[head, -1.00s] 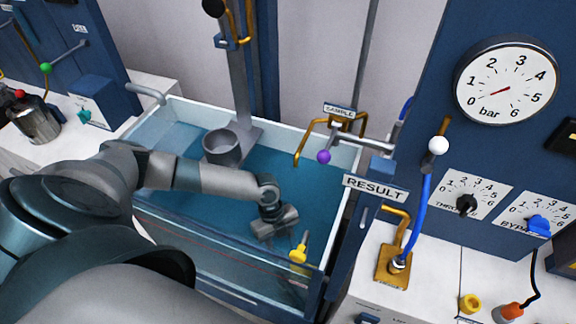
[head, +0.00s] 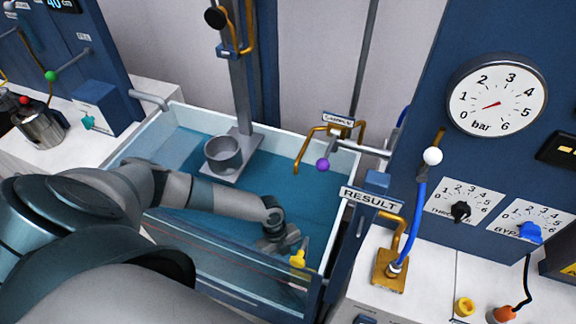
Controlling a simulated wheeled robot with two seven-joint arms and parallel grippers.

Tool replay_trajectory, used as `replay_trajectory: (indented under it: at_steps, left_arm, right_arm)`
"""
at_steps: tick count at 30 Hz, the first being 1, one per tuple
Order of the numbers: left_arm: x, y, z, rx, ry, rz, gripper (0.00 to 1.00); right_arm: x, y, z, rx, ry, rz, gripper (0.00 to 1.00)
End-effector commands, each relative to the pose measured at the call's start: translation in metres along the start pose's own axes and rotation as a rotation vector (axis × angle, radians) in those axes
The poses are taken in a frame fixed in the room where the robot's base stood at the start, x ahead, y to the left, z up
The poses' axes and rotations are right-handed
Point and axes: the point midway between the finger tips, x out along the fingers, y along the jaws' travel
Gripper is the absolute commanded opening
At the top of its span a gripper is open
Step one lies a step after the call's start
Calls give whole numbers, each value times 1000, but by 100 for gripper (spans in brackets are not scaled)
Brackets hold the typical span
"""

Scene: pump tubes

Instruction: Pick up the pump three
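No label reading pump three shows, so I cannot tell which thing it is. A yellow piece (head: 299,258) with a short upright stem is in the front right corner of the water tank (head: 176,113). My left arm reaches over the tank from the left. Its gripper (head: 285,244) points down at the water, just left of the yellow piece. The arm's wrist hides the fingers in part, so I cannot tell if they are open or touching the yellow piece. My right gripper is out of view.
A grey cup (head: 223,153) stands on a stand at the tank's back. Right of the tank are a RESULT sign (head: 371,200), a blue hose (head: 417,205) and a gauge (head: 497,95).

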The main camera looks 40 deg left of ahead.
Motion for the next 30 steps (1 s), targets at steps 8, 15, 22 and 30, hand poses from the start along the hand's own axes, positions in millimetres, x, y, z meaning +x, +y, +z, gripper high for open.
replay_trajectory:
  at_steps: [8,15,22,30]
  left_arm:
    - [0,0,0,0,0,0,32]
    - [0,0,0,0,0,0,0]
    - [-3,-3,-1,1,2,-5,0]
    - [-8,-5,-1,1,2,-6,0]
  right_arm:
    - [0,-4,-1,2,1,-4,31]
    - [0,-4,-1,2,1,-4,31]
    - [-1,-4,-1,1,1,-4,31]
    - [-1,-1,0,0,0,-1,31]
